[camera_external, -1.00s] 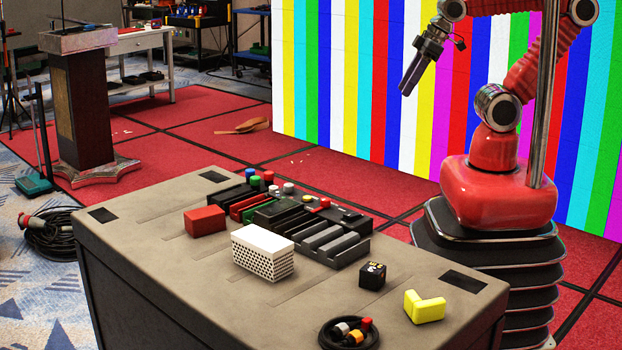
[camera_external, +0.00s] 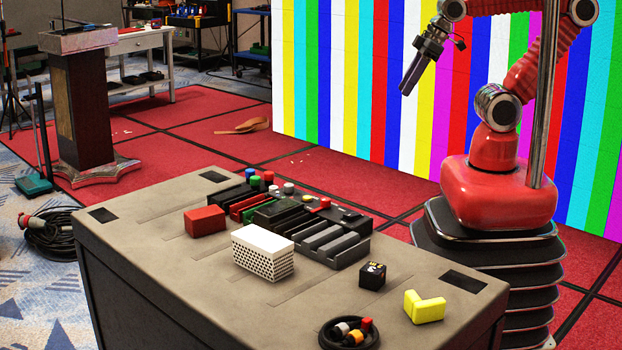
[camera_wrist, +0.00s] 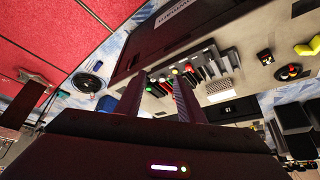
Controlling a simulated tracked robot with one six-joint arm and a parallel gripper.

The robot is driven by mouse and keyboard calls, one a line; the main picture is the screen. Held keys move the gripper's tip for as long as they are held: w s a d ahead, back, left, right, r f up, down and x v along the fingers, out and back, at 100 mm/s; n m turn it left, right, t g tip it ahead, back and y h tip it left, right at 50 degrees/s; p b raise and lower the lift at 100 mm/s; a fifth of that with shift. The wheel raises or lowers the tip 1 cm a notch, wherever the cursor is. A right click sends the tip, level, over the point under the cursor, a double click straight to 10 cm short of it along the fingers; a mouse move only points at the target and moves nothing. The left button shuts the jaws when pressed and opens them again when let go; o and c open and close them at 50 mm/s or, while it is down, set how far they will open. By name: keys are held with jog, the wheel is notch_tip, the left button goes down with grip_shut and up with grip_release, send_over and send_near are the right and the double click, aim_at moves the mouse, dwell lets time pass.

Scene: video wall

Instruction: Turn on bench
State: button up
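The grey-brown bench (camera_external: 150,235) stands in the foreground of the external view. In the wrist view the bench top (camera_wrist: 245,62) and panel (camera_wrist: 200,72) show tilted, beyond the fingers. My gripper (camera_external: 405,93) hangs in the air behind the bench, above and to the right of the panel, touching nothing. In the wrist view its two fingers (camera_wrist: 160,82) are apart with nothing between them.
On the bench lie a red block (camera_external: 205,221), a white perforated box (camera_external: 262,252), a small black cube (camera_external: 372,275), a yellow L-shaped piece (camera_external: 425,306) and a round black dish (camera_external: 340,343). A colour-striped video wall (camera_external: 350,70) stands behind. A lectern (camera_external: 85,105) is at left.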

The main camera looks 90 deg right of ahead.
jog(key=shift+w+a+f, duration=0.1)
jog(key=shift+a+f, duration=0.2)
jog(key=shift+a, duration=0.05)
jog(key=shift+c, duration=1.4)
jog(key=w+a+f, duration=0.1)
jog(key=a+f+n+g, duration=0.1)
jog(key=w+a+f+g, duration=0.1)
jog(key=a+f, duration=0.1)
jog(key=shift+w+n+y, duration=0.3)
grip_shut()
jog(key=w+a+f+m+g, duration=0.1)
jog(key=w+a+f+m, duration=0.3)
jog(key=w+a+m, duration=0.1)
jog(key=w+a+f+m+g, duration=0.1)
jog(key=w+a+f+m, duration=0.3)
jog(key=w+a, duration=0.4)
jog(key=shift+a+f+m+y, duration=0.3)
jog(key=shift+a+m, duration=0.5)
jog(key=shift+a, duration=0.15)
